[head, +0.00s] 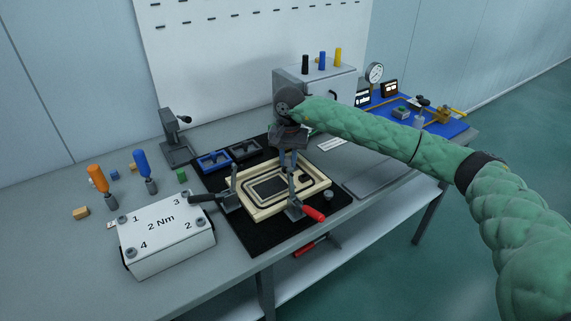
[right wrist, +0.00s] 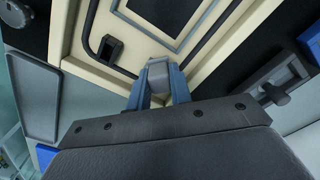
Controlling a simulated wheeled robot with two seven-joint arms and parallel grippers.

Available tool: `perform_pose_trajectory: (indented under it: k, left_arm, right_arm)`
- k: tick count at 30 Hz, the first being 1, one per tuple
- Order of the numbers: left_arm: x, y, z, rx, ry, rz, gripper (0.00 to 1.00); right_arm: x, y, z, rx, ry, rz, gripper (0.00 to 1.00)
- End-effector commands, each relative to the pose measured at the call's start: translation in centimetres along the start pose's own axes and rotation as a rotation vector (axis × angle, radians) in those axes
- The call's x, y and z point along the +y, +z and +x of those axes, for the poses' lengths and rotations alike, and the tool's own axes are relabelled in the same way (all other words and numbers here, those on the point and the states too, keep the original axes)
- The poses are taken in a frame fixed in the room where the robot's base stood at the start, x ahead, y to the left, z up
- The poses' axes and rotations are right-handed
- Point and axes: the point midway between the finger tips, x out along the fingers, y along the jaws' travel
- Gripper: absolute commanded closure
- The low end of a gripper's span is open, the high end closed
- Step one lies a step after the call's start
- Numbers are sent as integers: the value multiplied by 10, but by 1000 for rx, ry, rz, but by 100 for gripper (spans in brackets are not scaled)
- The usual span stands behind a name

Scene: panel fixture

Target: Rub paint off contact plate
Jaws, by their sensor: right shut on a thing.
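A cream panel frame (head: 239,211) lies on a black mat, with a dark rectangular plate (head: 269,187) inside a black seal line. The frame and part of its inner plate also show in the right wrist view (right wrist: 207,55). I cannot tell which part is the contact plate, nor make out any paint. My right gripper (head: 289,168) is over the far part of the frame, pointing down. In the right wrist view its fingers are shut on a small grey block (right wrist: 158,71). Whether the block touches the frame is unclear. My left gripper is out of view.
A black-handled clamp (head: 209,197) and a red-handled clamp (head: 313,212) stand at the frame's edges. A white box (head: 168,238) marked 2 Nm is at left, near orange and blue screwdrivers. A grey cabinet (head: 330,87) stands behind. A flat grey tray (head: 373,182) lies right.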

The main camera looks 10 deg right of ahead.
Motion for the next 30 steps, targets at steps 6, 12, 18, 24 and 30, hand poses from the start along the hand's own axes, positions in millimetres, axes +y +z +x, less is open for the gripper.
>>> perform_pose_trajectory:
  k: [6, 12, 18, 24, 30]
  left_arm:
    - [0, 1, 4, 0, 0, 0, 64]
    - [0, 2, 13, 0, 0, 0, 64]
    - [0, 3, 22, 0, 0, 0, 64]
    - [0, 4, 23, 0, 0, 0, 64]
    - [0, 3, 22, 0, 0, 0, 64]
  right_arm:
    - [7, -7, 0, 2, 2, 5, 100]
    - [16, -15, 3, 3, 4, 7, 100]
    - [27, -26, 4, 3, 5, 9, 100]
    - [33, -32, 1, 6, 7, 13, 100]
    - [36, -35, 0, 10, 9, 18, 100]
